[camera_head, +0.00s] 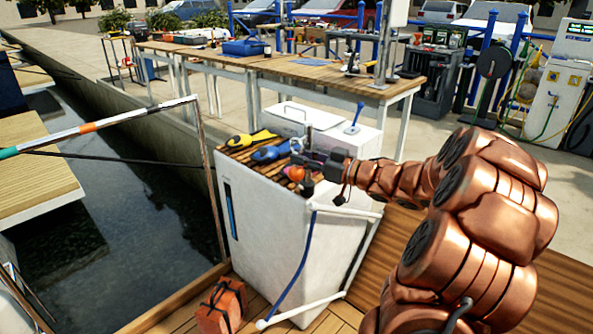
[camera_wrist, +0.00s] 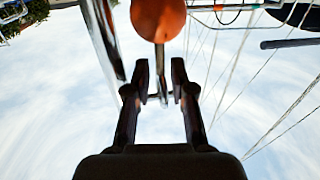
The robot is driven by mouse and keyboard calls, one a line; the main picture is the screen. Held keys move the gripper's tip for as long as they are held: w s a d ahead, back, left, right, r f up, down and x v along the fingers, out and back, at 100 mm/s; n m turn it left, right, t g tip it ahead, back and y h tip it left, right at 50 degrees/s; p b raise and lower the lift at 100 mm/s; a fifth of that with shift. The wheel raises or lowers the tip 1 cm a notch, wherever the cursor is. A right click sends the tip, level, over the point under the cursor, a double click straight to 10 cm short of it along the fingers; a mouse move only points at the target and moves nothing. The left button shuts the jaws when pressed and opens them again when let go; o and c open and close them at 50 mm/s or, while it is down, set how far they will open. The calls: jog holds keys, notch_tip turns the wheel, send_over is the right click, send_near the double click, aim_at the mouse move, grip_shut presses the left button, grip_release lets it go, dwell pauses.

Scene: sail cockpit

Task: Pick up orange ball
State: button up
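The orange ball (camera_head: 296,173) is at the slatted top of the white cabinet, close to my gripper (camera_head: 306,165), which partly covers the area around it. In the wrist view the ball (camera_wrist: 158,18) is at the top centre, just beyond the fingertips and cut off by the frame edge. A thin stem-like part (camera_wrist: 162,88) shows below it, in line with the gap between the fingers. My gripper (camera_wrist: 162,82) shows two dark fingers apart with a clear gap. The ball is not between them. Whether a fingertip touches it I cannot tell.
On the cabinet top lie a yellow-and-black item (camera_head: 250,138) and a blue item (camera_head: 270,152). A white box (camera_head: 300,117) stands behind. White rails (camera_head: 345,212) edge the cabinet's right side. An orange strapped bundle (camera_head: 222,307) sits on the deck. Water lies left.

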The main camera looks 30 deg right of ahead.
jog(key=shift+x, duration=1.1)
jog(key=shift+c, duration=0.3)
grip_shut()
